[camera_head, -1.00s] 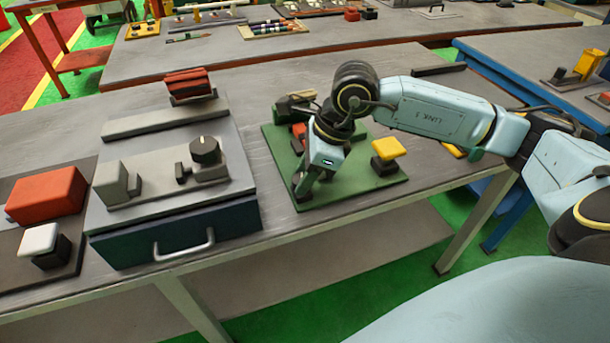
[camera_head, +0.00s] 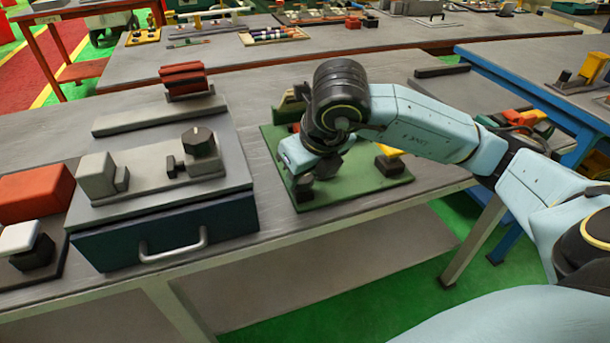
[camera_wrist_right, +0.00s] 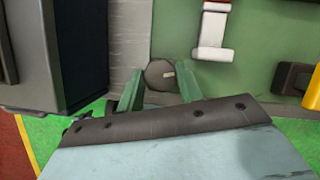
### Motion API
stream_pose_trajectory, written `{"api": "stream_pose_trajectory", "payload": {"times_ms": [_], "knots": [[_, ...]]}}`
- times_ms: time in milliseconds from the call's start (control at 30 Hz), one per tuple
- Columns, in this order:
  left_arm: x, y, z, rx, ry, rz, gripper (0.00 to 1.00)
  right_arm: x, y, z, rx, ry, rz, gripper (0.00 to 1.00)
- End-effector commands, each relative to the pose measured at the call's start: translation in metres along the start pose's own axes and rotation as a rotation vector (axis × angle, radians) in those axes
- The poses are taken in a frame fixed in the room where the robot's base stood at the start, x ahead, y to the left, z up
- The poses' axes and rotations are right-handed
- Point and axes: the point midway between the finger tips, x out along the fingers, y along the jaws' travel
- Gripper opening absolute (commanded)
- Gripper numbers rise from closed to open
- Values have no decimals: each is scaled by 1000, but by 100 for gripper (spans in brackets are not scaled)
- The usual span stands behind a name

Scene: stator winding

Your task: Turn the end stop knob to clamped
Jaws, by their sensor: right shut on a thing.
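A round dark knob (camera_wrist_right: 158,72) with a white pointer mark sits at the near left corner of the green board (camera_head: 365,190). The knob also shows in the head view (camera_head: 304,186), partly covered by my wrist. My right gripper (camera_wrist_right: 160,78) has its two green fingers on either side of this knob and is shut on it. The white mark points toward the right finger in the wrist view. Any label or clamped marking by the knob cannot be read. My left gripper is in neither view.
A grey fixture with another dark knob (camera_head: 198,142) stands left on a blue drawer box (camera_head: 170,232), close to the board. A black and yellow part (camera_head: 390,164) is on the board's right. A red-and-white part (camera_wrist_right: 213,35) shows beyond the knob in the wrist view.

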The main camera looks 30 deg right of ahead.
Motion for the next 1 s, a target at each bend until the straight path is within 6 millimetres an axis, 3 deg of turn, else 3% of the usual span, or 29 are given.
{"api": "stream_pose_trajectory", "payload": {"times_ms": [400,1000], "knots": [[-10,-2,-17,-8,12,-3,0,0,2,1,230,-1,-95,13],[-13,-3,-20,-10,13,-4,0,0,1,1,288,-1,-119,13]]}}
